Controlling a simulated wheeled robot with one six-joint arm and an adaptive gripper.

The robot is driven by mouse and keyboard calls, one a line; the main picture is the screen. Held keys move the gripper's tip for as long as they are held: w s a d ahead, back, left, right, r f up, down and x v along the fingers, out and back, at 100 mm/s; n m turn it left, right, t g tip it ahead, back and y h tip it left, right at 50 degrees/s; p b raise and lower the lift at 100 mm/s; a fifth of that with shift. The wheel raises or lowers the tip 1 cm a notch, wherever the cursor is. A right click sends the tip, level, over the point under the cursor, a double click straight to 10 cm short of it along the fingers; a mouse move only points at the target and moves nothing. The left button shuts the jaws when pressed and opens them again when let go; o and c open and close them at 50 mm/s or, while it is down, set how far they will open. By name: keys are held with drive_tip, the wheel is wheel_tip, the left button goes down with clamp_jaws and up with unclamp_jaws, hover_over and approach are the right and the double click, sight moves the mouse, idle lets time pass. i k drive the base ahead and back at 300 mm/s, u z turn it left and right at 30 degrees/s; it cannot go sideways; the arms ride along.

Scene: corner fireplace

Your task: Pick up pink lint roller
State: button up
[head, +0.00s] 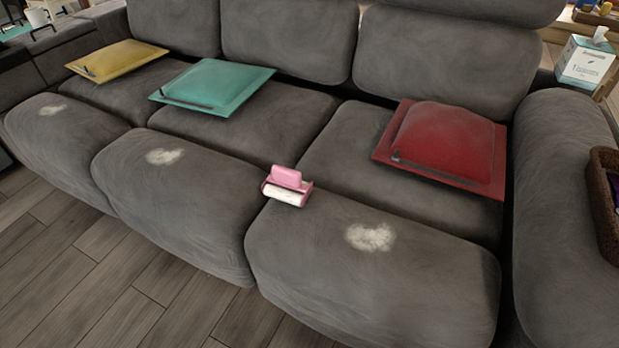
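The pink lint roller (286,179) lies on the front part of the grey sofa (330,250), close to the seam between the middle and right seats. Its pink handle part points up and back, and its white roll faces the front. Nothing covers it or touches it from above. My gripper is not in view.
Yellow (118,60), teal (214,86) and red (445,142) cushions lie on the seats behind the roller. Pale lint patches (370,237) mark the seat fronts. A tissue box (585,62) and a brown basket (603,200) are at the right. The wooden floor (90,270) in front is clear.

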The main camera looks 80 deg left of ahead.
sight(288, 186)
drive_tip(key=u, duration=2.9)
